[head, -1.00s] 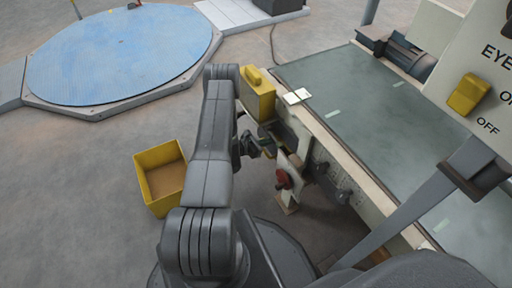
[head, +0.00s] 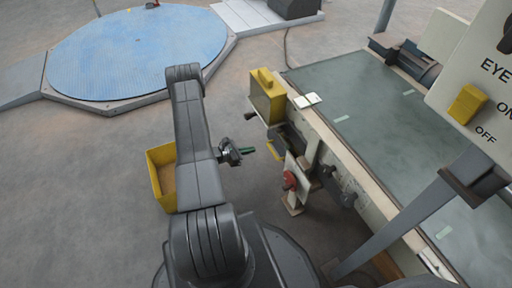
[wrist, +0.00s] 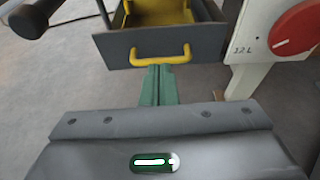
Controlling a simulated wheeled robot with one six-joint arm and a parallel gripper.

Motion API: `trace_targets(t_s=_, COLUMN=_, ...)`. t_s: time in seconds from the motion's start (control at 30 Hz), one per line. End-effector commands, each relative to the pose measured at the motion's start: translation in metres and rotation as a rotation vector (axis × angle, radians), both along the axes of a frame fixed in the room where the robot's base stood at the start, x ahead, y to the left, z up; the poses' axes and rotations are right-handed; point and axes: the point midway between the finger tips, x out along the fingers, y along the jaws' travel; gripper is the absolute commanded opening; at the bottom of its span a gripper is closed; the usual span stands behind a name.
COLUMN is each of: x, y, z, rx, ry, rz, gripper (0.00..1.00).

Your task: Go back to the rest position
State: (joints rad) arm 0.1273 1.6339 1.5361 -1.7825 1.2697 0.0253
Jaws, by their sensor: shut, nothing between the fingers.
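My gripper (head: 246,151) is shut and empty in the head view, out over the floor to the left of the conveyor machine. In the wrist view its green fingers (wrist: 158,86) are together, pointing at a grey drawer (wrist: 150,40) with a yellow handle (wrist: 160,56). The fingertips appear just below the handle in the picture; in the head view there is a gap between the gripper and the machine. The drawer is open at the top and shows yellow inside.
A yellow bin (head: 161,181) stands on the floor, partly behind my arm. A yellow box (head: 267,97) and a red knob (head: 289,180) are on the machine's side. The red knob also shows in the wrist view (wrist: 294,28). A blue round platform (head: 135,52) lies at the back left.

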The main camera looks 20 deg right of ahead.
Motion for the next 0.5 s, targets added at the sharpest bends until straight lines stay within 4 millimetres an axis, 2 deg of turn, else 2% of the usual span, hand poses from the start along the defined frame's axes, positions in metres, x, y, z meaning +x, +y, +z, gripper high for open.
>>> trace_targets(t_s=0.17, x=-0.0004, y=0.0046, z=0.0014, rx=0.0, ry=0.0, rz=0.0, gripper=0.0)
trace_targets(t_s=0.5, x=-0.0005, y=0.0016, z=-0.0002, rx=0.0, ry=-0.001, rz=-0.001, gripper=0.0)
